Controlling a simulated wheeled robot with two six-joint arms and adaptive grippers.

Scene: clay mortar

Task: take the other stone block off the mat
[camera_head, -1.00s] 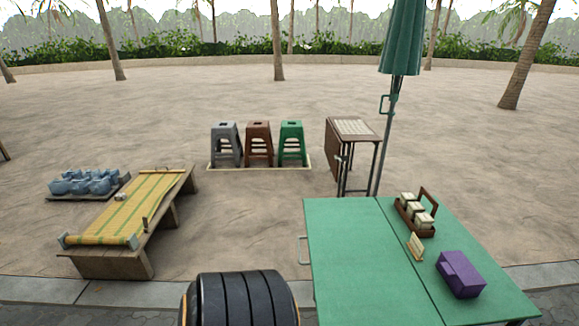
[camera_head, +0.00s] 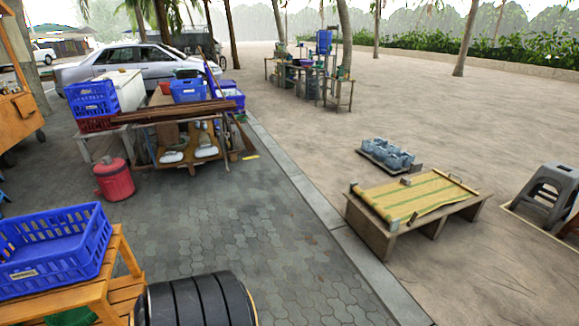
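The yellow-green striped mat (camera_head: 428,197) lies on a low wooden bench (camera_head: 435,225) right of the middle. Its left end looks rolled. A small grey block (camera_head: 406,181) sits at the mat's far edge. Small greyish pieces (camera_head: 394,225) show at its near left corner, and another (camera_head: 354,187) at its far left corner. They are too small to tell for sure which are stone blocks. A thin bar (camera_head: 462,184) lies along the right end. Neither of my grippers is in view.
A tray of blue-grey pots (camera_head: 388,154) stands on the sand behind the bench. A grey stool (camera_head: 548,195) is at the right. A stone kerb (camera_head: 335,225) separates sand from paving. A blue crate (camera_head: 52,250) on a wooden stand is at near left.

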